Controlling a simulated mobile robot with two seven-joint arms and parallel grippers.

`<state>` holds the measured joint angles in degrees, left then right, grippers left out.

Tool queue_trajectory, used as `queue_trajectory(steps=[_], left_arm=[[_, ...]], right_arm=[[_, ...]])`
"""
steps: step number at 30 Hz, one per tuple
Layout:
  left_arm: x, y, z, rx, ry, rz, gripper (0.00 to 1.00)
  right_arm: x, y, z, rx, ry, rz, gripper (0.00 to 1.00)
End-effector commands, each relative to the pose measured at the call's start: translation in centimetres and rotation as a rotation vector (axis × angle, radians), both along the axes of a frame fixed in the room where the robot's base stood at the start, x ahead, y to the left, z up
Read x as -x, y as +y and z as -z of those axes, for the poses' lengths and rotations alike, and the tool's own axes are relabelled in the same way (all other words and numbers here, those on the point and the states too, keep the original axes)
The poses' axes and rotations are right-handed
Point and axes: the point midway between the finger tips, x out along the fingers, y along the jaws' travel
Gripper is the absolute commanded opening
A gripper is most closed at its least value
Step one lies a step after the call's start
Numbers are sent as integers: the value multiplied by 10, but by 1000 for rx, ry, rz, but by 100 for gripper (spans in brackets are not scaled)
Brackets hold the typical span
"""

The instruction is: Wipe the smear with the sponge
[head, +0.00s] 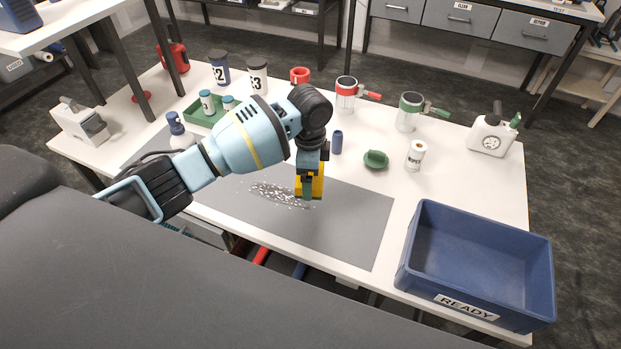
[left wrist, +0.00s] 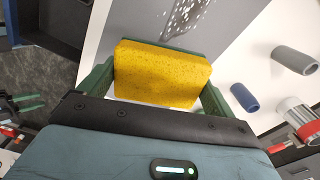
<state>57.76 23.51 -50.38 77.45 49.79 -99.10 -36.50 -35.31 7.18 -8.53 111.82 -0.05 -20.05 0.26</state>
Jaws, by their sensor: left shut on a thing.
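My left gripper (head: 308,194) is shut on a yellow sponge (head: 318,184) over the grey mat (head: 340,225). In the left wrist view, the sponge (left wrist: 160,75) sits between the green fingers and a green layer shows along its far edge. The smear (head: 275,194) is a speckled whitish patch on the mat, just left of the gripper in the head view. It also shows beyond the sponge in the left wrist view (left wrist: 182,18). I cannot tell whether the sponge touches the mat. My right gripper is not in view.
A blue READY crate (head: 480,262) stands at the right front. Behind the mat are a dark blue cylinder (head: 337,142), a green rounded object (head: 376,159), a white jar (head: 416,154) and red-handled (head: 346,93) and green-handled (head: 409,110) containers. A green tray (head: 193,113) stands at back left.

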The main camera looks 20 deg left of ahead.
Motion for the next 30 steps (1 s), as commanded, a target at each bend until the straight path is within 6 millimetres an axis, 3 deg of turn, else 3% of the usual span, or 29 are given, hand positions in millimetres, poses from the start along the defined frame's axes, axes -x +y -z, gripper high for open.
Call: queue_trajectory(steps=[10,22,30], left_arm=[[-10,-1,28,0,0,303,72],[-9,-1,35,0,0,326,72],[-1,1,57,1,1,330,72]], right_arm=[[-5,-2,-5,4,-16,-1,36],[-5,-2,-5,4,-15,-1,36],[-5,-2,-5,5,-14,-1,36]])
